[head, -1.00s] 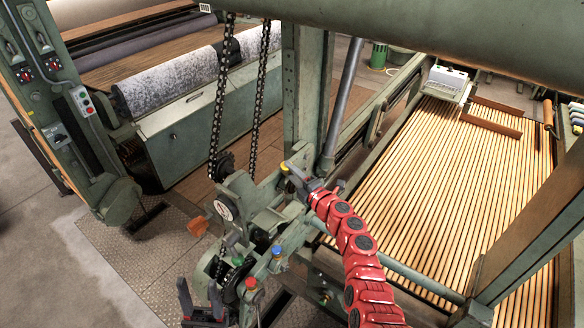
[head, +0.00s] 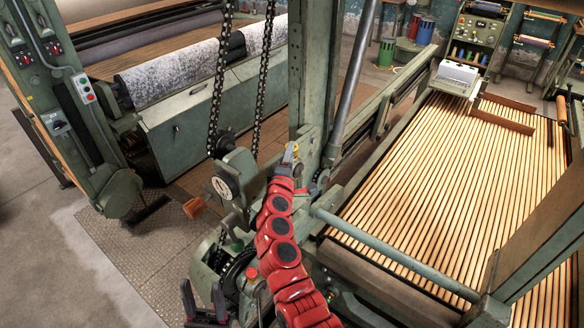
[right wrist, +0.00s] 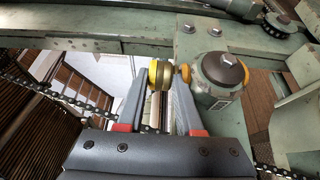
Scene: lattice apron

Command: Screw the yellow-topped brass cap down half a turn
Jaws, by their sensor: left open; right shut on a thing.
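The yellow-topped brass cap (right wrist: 160,76) is between the fingertips of my right gripper (right wrist: 159,85) in the right wrist view. It is a short brass disc with yellow on its left side. In the head view a small yellow patch (head: 295,148) shows at the tip of my right gripper (head: 290,157), beside the green upright post. My right gripper is shut on the cap. I cannot tell whether the cap sits on a thread. My left gripper (head: 204,302) is open and empty at the bottom of the head view, left of the red arm, apart from the cap.
A green machine frame surrounds the right gripper. A grey-green cylinder with a dark top (right wrist: 222,75) stands close right of the fingers. Chains (head: 220,80) hang to the left. A slatted bed (head: 440,180) lies right.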

